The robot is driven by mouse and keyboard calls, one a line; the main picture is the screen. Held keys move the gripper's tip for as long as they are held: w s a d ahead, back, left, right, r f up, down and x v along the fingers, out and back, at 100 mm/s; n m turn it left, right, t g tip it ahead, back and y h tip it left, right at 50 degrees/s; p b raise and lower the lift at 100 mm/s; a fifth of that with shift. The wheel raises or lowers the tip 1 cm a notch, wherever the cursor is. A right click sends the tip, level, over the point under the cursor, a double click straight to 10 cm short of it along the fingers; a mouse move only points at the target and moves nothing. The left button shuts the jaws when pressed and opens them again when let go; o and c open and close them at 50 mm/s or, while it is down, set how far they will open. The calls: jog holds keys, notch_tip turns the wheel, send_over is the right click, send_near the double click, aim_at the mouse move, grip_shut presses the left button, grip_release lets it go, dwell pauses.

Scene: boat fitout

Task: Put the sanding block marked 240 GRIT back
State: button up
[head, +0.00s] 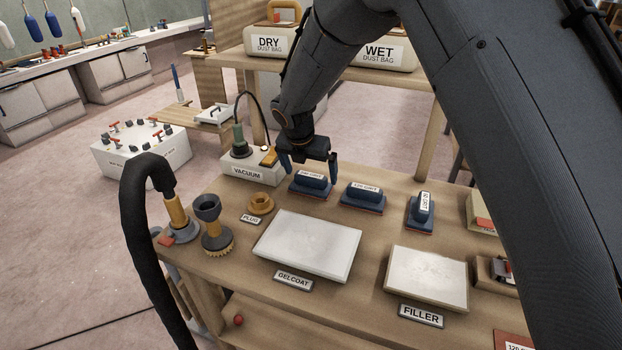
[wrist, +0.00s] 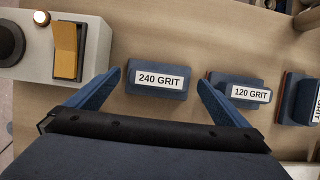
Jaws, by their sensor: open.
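The sanding block marked 240 GRIT (wrist: 158,79) is blue with a white label. It sits on the wooden bench, and it also shows in the head view (head: 311,184), behind the gelcoat panel. My gripper (wrist: 158,85) is open, with one blue finger to each side of the block in the wrist view. In the head view my gripper (head: 309,165) hangs just over the block. I cannot tell whether the fingers touch it. No holder marked for this block is clear in either view.
The 120 GRIT block (head: 362,196) lies to the right, with another block (head: 420,212) beyond it. The vacuum unit (head: 250,170) stands close on the left. The gelcoat panel (head: 308,246) and filler panel (head: 427,278) lie in front. A plug (head: 261,203) and brush (head: 213,228) stand at the left.

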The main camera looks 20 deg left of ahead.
jog(key=b+v, duration=0.2)
jog(key=v, duration=0.6)
jog(key=shift+s+r, duration=0.2)
jog(key=shift+r, duration=0.15)
jog(key=s+d+f+m+g, duration=0.1)
jog(key=s+d+m, duration=0.2)
jog(key=d+m, duration=0.7)
jog(key=s+d+f+m+g, duration=0.1)
jog(key=s+d+m, duration=0.35)
jog(key=d, duration=0.95)
jog(key=s+d+m, duration=0.2)
jog(key=d+m, duration=0.2)
jog(key=s+d+m, duration=0.3)
jog(key=m, duration=0.1)
jog(key=s+d+f+m, duration=0.1)
jog(key=s+d+m, duration=0.1)
jog(key=d+m, duration=0.2)
jog(key=shift+s+d+f+m+g, duration=0.15)
jog(key=shift+d+m+g, duration=0.1)
jog(key=shift+d+g, duration=0.15)
jog(key=s+d+m, duration=0.1)
jog(key=s+m, duration=0.1)
jog(key=s+d+f+m, duration=0.1)
jog(key=s+d+m, duration=0.1)
jog(key=s+m, duration=0.1)
jog(key=s+d+m, duration=0.2)
jog(key=s+m, duration=0.1)
jog(key=shift+f, duration=0.25)
